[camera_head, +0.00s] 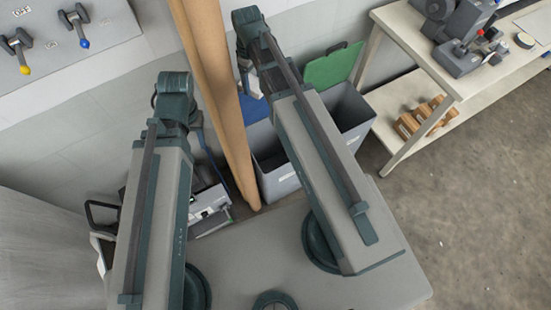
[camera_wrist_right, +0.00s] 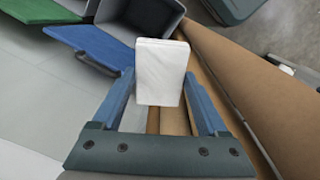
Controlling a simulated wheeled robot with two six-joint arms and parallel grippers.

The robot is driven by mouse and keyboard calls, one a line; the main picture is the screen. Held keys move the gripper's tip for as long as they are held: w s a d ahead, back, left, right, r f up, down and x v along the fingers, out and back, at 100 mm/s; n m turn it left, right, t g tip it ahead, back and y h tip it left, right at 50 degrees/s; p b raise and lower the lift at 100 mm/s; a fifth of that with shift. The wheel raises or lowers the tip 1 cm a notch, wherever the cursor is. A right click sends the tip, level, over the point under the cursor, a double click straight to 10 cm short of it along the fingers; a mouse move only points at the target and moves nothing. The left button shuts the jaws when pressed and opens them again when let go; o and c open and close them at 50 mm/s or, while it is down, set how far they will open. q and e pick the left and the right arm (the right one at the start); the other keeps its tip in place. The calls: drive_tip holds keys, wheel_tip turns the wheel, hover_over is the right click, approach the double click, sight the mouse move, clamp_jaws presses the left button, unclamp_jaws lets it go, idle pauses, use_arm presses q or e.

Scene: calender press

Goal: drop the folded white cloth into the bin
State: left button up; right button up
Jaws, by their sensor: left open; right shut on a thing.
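In the right wrist view, my right gripper (camera_wrist_right: 160,74) is shut on the folded white cloth (camera_wrist_right: 161,58), which stands upright between its blue fingers. A blue lid (camera_head: 254,109) is open at the left bin and a green lid (camera_head: 333,66) at the right one. The blue lid (camera_wrist_right: 88,45) and green lid (camera_wrist_right: 33,10) lie left of the cloth in the wrist view. My left gripper's fingers are hidden in the head view.
The brown column (camera_head: 217,90) rises between my arms and partly covers the left bin. A workbench (camera_head: 415,35) with a machine stands at the right, with wooden pieces (camera_head: 422,118) on its lower shelf. A wall panel (camera_head: 60,45) with levers is at upper left.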

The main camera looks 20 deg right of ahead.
drive_tip(key=d+f+m+b, duration=0.2)
drive_tip(key=d+f+b, duration=0.1)
drive_tip(key=f+b, duration=0.9)
drive_tip(key=d+f+m+b, duration=0.3)
drive_tip(key=d+f+b, duration=0.1)
drive_tip(key=f+b, duration=0.8)
drive_tip(key=d+f+m+b, duration=0.2)
drive_tip(key=d+f+b, duration=0.2)
drive_tip(key=f+b, duration=0.8)
drive_tip(key=shift+w+d+f, duration=0.25)
drive_tip(key=shift+w+f, duration=0.2)
drive_tip(key=shift+f, duration=0.3)
drive_tip(key=shift+f, duration=0.15)
wheel_tip(320, 180, down, 6)
drive_tip(key=b, duration=0.6)
drive_tip(key=shift+r, duration=0.2)
drive_tip(key=o, duration=1.2)
drive_tip(key=shift+o, duration=0.2)
drive_tip(key=shift+r, duration=0.1)
